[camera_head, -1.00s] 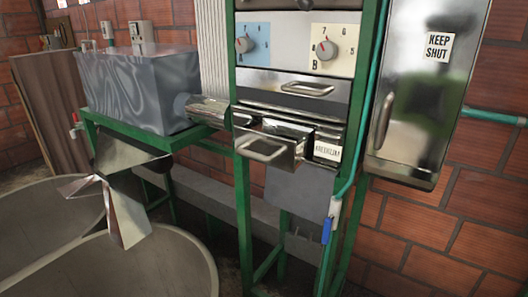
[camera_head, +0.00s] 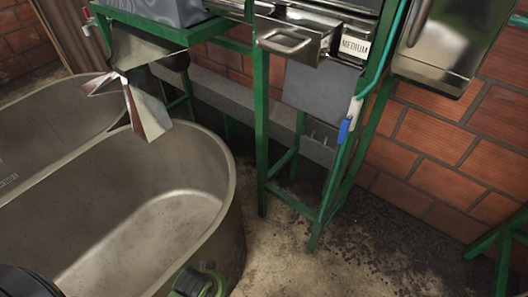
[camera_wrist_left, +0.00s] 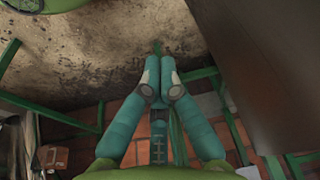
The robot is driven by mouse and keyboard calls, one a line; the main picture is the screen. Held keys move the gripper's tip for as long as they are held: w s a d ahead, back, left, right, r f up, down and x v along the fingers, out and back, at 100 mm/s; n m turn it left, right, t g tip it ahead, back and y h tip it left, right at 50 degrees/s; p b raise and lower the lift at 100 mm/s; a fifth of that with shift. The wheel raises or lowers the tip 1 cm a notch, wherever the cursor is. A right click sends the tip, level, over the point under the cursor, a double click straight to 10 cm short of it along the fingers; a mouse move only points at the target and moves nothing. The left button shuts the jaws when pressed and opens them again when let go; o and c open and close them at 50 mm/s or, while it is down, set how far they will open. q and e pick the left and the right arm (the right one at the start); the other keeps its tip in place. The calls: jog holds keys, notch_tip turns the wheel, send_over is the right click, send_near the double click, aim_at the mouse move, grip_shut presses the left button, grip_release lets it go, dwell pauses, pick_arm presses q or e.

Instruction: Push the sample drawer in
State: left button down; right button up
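The sample drawer (camera_head: 302,38) is a shiny metal drawer with a bar handle (camera_head: 285,42) on its front. It is at the top of the head view and sticks out from the green frame towards me. A label reading MEDIUM (camera_head: 354,46) is beside it on the right. My left gripper (camera_wrist_left: 160,88) shows in the left wrist view with its teal fingers together and nothing visible between them. The drawer cannot be made out in that view, and neither gripper's fingers show in the head view. My right gripper is not in view.
Large metal tubs (camera_head: 188,210) fill the left, below a bladed metal chute (camera_head: 145,85). The green frame legs (camera_head: 262,150) stand on bare floor (camera_head: 370,250). A teal pipe with a blue-handled valve (camera_head: 344,130) runs down the frame's right. A metal cabinet (camera_head: 445,45) hangs on brick.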

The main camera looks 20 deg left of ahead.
pick_arm(q)
jog(key=w+a+r+m+t, duration=0.25)
jog(key=w+r, duration=0.35)
jog(key=r, duration=0.3)
jog(key=w+a+r+m+t, duration=0.1)
jog(key=w+r+m+t, duration=0.25)
jog(key=w+r, duration=0.4)
jog(key=w+a+r+m+t, duration=0.15)
jog(key=w+r+t, duration=0.25)
jog(key=r, duration=0.6)
jog(key=w+d+r+m+t+h, duration=0.2)
jog(key=w+r+m+t+h, duration=0.15)
jog(key=r+m, duration=0.45)
jog(key=w+d+r+m+t+h, duration=0.15)
jog(key=r+m+h, duration=0.3)
jog(key=r, duration=0.65)
jog(key=p+x, duration=0.6)
jog(key=x, duration=0.8)
jog(key=shift+w+a+r+t+y, duration=0.25)
jog(key=shift+a+r+t+y, duration=0.05)
jog(key=shift+a+r+t, duration=0.1)
